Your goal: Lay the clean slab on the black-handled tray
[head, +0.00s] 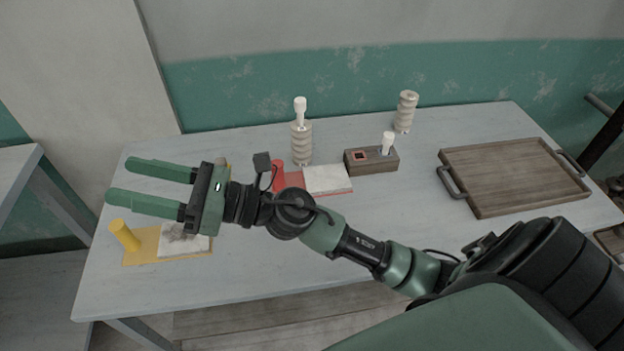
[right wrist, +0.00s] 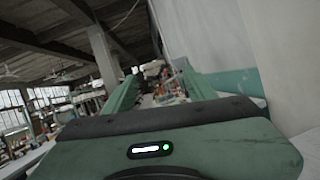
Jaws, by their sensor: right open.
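A clean, pale slab (head: 328,179) lies on a red board (head: 296,181) in the middle of the table. Another slab (head: 184,243) with dark crumbs or smudges on it lies on a yellow board (head: 140,246) at the left. The brown wooden tray (head: 512,178) with black handles is empty at the right. My right gripper (head: 119,179) is open and empty above the table's left end, pointing left, beyond the smudged slab and well left of the clean one. The right wrist view shows no slab between its fingers. My left gripper is not in view.
A ribbed pale post with a white top (head: 301,140) stands behind the red board. A dark block (head: 371,160) with a white knob sits right of the clean slab. Another ribbed post (head: 405,112) stands at the back. The front middle of the table (head: 400,215) is bare.

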